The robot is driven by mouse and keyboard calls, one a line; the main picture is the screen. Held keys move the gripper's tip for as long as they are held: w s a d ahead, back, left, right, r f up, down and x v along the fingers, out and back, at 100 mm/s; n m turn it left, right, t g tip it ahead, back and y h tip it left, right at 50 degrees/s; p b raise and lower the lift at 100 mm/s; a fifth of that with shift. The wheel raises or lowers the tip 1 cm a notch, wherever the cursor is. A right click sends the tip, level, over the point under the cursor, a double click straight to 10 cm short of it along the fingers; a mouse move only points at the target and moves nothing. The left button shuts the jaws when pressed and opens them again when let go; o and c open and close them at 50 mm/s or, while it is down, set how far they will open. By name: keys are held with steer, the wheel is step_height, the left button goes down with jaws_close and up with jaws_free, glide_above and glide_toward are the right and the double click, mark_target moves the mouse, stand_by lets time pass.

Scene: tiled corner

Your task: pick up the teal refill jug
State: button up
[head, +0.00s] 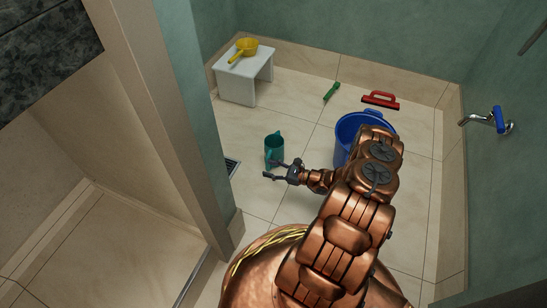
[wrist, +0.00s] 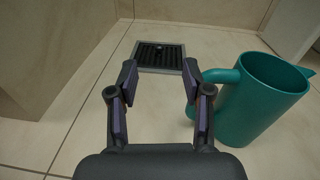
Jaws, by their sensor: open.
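The teal refill jug (head: 274,152) stands upright on the tiled floor in the head view, left of the blue bucket. My gripper (head: 274,169) is low in front of it, with its fingers pointing left. In the wrist view the jug (wrist: 258,100) is on the right, its handle facing left toward my right finger. My gripper (wrist: 158,80) is open and empty between its fingers. The right finger is close to the handle and overlaps its edge in the picture; I cannot tell whether they touch.
A floor drain (wrist: 161,56) lies ahead of my fingers. A blue bucket (head: 350,130) stands beside my arm. A white stool (head: 243,80) with a yellow dipper (head: 246,47), a green brush (head: 331,91) and a red-handled tool (head: 381,99) are further back. A wall edge (head: 190,120) rises at left.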

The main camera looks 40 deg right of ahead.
mark_target(273, 153)
steer(key=d+f+m+h, duration=0.1)
steer(key=d+f+m+t+h+b, duration=0.1)
steer(key=d+f, duration=0.1)
steer(key=s+d+f+m+t, duration=0.1)
steer(key=d, duration=0.1)
steer(key=shift+f+h+b, duration=0.25)
steer(key=shift+h+b, duration=0.1)
steer(key=shift+h, duration=0.05)
steer(key=shift+b+x, duration=0.5)
steer(key=shift+x, duration=0.8)
steer(key=b+x, duration=0.2)
steer(key=shift+w, duration=0.5)
steer(key=shift+b+x, duration=0.6)
steer(key=shift+x, duration=0.45)
steer(key=shift+r, duration=0.15)
jaws_close()
